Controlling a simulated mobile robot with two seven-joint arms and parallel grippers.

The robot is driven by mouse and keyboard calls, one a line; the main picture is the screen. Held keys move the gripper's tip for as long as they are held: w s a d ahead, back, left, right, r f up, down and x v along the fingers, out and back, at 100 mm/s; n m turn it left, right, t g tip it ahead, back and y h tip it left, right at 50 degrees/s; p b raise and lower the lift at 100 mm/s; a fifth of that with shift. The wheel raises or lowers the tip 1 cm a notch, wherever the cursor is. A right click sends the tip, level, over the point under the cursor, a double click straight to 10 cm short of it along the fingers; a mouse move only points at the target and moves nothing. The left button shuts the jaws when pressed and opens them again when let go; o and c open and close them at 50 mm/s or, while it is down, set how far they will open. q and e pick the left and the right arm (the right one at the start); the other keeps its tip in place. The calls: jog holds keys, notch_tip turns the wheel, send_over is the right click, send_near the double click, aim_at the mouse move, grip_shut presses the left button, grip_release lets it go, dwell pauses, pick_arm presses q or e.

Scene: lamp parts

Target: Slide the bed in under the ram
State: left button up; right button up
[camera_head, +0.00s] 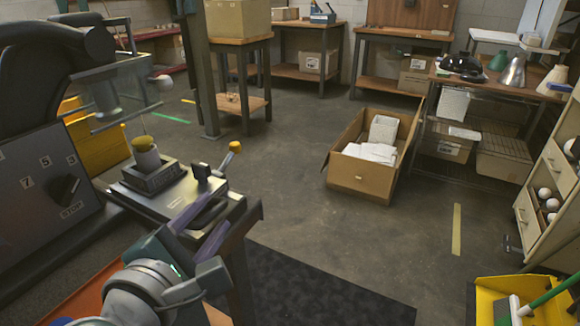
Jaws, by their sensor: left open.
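The press (40,150) stands at the left, with a dial and numbers on its face. Its ram (103,94) hangs behind a clear guard. The bed (160,203) is a grey metal plate, drawn out toward the right of the press. The bed's front edge carries a handle, partly hidden by my gripper. My left gripper (211,216) is open, its purple fingers close to the bed's front edge. I cannot tell whether they touch it. My right gripper is not in view.
A yellow-knobbed lever (235,147) rises beside the bed. An open carton (365,170) with white papers stands on the floor.

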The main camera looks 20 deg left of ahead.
pick_arm(q)
grip_shut()
dwell(0.3)
dwell(1.1)
